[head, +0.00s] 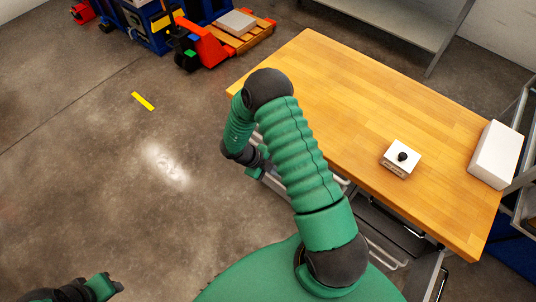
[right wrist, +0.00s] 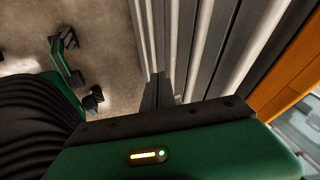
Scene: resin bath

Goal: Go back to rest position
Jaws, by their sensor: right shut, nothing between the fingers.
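My right arm reaches up through the middle of the head view, bends at the elbow, and comes down beside the left edge of the wooden table (head: 350,95). My right gripper (head: 257,172) is low by the table's side, partly hidden by the arm. In the right wrist view its dark fingers (right wrist: 157,90) are together with nothing between them, close to grey and pale vertical bars or panels (right wrist: 205,45). My left gripper (head: 112,286) is at the bottom left corner over the floor. It is small and its fingers are unclear.
A white box with a black knob (head: 400,158) and a larger white box (head: 497,155) are on the table's right part. A red pallet jack (head: 205,45) with a wooden pallet (head: 250,38) stands at the back left. The floor around the yellow strip (head: 142,101) is clear.

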